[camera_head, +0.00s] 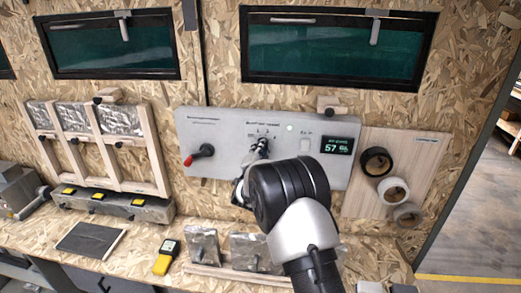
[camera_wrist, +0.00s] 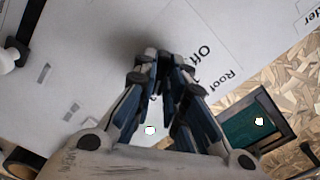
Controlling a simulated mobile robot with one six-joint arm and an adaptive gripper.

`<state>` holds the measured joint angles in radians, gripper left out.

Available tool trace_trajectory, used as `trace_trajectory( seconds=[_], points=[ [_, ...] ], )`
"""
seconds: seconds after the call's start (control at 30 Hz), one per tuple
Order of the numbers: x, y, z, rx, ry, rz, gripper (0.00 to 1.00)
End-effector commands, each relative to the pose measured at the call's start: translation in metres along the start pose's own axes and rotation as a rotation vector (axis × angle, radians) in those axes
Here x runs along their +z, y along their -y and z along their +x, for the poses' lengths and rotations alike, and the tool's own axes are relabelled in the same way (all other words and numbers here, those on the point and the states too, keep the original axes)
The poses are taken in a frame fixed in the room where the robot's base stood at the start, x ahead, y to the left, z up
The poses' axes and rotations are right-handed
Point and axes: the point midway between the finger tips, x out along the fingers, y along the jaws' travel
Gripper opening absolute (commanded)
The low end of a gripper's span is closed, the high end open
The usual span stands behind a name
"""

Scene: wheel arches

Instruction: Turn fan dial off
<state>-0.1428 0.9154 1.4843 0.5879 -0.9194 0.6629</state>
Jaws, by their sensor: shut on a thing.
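The fan dial's position is on the grey control panel (camera_head: 225,140), below a small numbered scale (camera_head: 262,134). My gripper (camera_head: 259,149) is at the panel there, and its fingers and wrist cover nearly all of the dial. In the wrist view my gripper (camera_wrist: 164,62) has its fingers drawn close together against the panel, shut on the dial. The dial itself is hidden between the fingers, so I cannot tell which mark it points to. The word "Off" (camera_wrist: 199,55) is printed just right of the fingertips.
A black lever with a red tip (camera_head: 198,154) is left of the dial. A lit green display (camera_head: 338,146) is at the panel's right. Tape rolls (camera_head: 393,190) hang further right. A yellow meter (camera_head: 166,257) lies on the wooden bench below.

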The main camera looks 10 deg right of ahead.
Motion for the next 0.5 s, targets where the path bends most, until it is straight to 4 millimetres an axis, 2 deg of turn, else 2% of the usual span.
trace_trajectory(
  seconds=[0.27, 0.5],
  points=[
    [0.0005, -0.0010, 0.0000, 0.000, 0.000, -0.050, 0.00],
    [0.0012, -0.0021, -0.0001, -0.001, 0.000, -0.200, 0.00]
  ],
)
